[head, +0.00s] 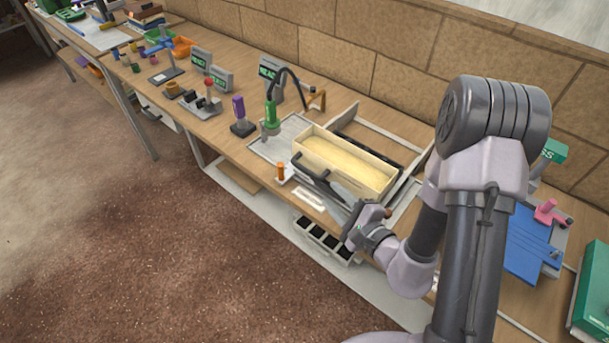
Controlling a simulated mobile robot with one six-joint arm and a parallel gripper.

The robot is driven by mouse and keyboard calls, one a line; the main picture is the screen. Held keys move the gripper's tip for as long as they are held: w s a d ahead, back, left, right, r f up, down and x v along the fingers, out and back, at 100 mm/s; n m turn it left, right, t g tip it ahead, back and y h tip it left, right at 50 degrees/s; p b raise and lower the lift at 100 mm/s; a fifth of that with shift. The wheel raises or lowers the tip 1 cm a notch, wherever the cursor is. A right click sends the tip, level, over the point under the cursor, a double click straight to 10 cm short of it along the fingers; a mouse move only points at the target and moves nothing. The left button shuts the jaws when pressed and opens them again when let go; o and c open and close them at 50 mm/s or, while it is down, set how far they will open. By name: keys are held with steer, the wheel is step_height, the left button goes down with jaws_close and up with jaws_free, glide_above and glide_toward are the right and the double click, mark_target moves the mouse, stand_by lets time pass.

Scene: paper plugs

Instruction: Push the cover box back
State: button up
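The cover box (346,157) is a cream, open-topped tray with a pale yellow inside, seen in the head view right of the middle. It sits between light rails of a frame on the bench, close to the bench's front edge. A dark handle bar (311,173) runs along its front side. My gripper (343,192) is at the box's front side, near the right end of the bar. Its fingers point up and left toward the box. I cannot tell whether they touch it or how far apart they are.
Behind the box lies an open strip with a dark bar (372,148). A green-tipped tool (271,115) on a curved hose and a small orange peg (280,172) stand to its left. A black-celled tray (323,240) is below the front edge. A brick wall (405,60) closes the back.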

mark_target(312, 176)
steer(key=b+x, duration=0.1)
steer(key=x, duration=1.2)
jaws_close()
steer(key=shift+s, duration=0.1)
stand_by(0.8)
